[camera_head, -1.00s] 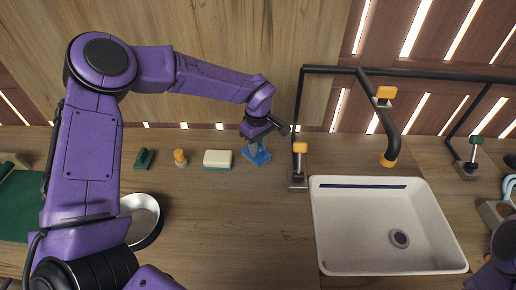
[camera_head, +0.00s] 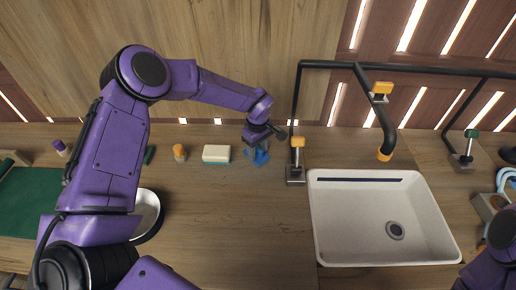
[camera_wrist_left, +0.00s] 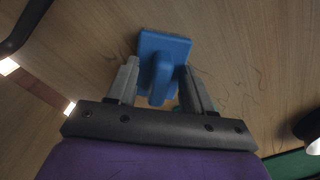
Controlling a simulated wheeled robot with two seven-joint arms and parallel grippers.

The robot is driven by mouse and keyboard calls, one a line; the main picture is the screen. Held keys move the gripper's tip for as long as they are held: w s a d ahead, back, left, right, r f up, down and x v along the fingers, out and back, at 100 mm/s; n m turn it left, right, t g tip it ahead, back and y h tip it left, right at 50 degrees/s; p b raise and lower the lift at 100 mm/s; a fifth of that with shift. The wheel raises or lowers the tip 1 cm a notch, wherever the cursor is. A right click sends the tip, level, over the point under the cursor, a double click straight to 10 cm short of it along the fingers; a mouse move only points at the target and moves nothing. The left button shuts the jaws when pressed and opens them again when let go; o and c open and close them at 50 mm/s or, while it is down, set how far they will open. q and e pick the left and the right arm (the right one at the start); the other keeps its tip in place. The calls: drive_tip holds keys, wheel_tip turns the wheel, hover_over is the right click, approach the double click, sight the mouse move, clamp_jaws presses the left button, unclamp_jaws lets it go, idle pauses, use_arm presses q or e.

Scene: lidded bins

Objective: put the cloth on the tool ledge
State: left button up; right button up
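A blue piece (camera_head: 262,157) with a flat base and a raised middle ridge lies on the wooden counter; it may be the cloth, but its folds are not clear. It also shows in the left wrist view (camera_wrist_left: 165,48). My left gripper (camera_head: 257,149) is over it, pointing down. In the left wrist view its two fingers (camera_wrist_left: 160,78) stand apart on either side of the ridge, with gaps visible. My right arm shows only at the lower right edge, and its gripper is out of view. I cannot tell which surface is the tool ledge.
A white sink (camera_head: 350,225) stands right of the blue piece, with a black faucet (camera_head: 385,125) behind. A sponge (camera_head: 216,154) and an orange-topped item (camera_head: 179,153) lie to the left. A round bowl (camera_head: 147,212) and green mat (camera_head: 30,205) are farther left. The front middle counter is clear.

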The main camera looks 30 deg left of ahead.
sight(258, 148)
use_arm(q)
drive_tip(key=shift+r, duration=0.7)
wheel_tip(258, 148, up, 11)
drive_tip(key=b, duration=0.1)
drive_tip(key=shift+f, duration=0.1)
